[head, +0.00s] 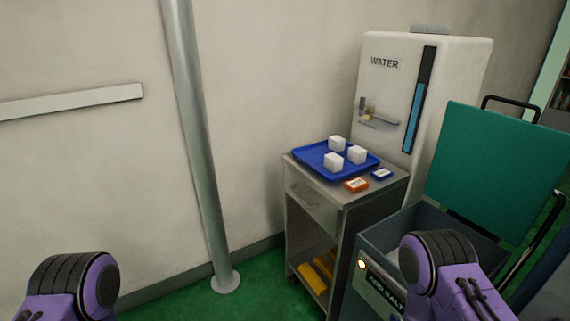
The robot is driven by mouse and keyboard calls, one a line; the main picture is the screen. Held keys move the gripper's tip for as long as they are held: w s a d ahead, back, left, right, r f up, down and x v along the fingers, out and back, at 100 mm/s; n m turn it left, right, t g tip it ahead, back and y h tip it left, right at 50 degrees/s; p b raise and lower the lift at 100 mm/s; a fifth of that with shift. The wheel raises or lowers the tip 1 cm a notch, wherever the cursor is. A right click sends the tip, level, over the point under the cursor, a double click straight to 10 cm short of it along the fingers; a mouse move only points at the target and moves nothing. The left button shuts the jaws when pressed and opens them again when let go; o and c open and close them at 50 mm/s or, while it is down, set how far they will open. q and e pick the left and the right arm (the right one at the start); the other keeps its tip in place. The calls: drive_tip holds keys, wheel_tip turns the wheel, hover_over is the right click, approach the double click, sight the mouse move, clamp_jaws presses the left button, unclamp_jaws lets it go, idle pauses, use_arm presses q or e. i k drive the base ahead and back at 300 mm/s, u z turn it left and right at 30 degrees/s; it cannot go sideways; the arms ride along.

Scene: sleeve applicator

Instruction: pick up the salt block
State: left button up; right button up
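Three white salt blocks sit on a blue tray (312,161) on top of a grey cabinet. One salt block (337,143) is at the back, one salt block (357,155) is at the right, and one salt block (334,163) is at the front. They stand apart from each other. Purple and black parts of my two arms show at the lower left and lower right edges of the head view. Neither gripper's fingers show, and both arms are well away from the tray.
The grey cabinet (312,208) also carries an orange box (356,185) and a small blue box (382,174). A white water tank (385,90) stands behind. An open bin (400,222) with a raised green lid (490,170) is at the right. A pole (195,150) stands left of the cabinet.

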sight(332, 162)
drive_tip(key=u, duration=1.1)
drive_tip(key=i, duration=0.95)
drive_tip(key=z, duration=2.55)
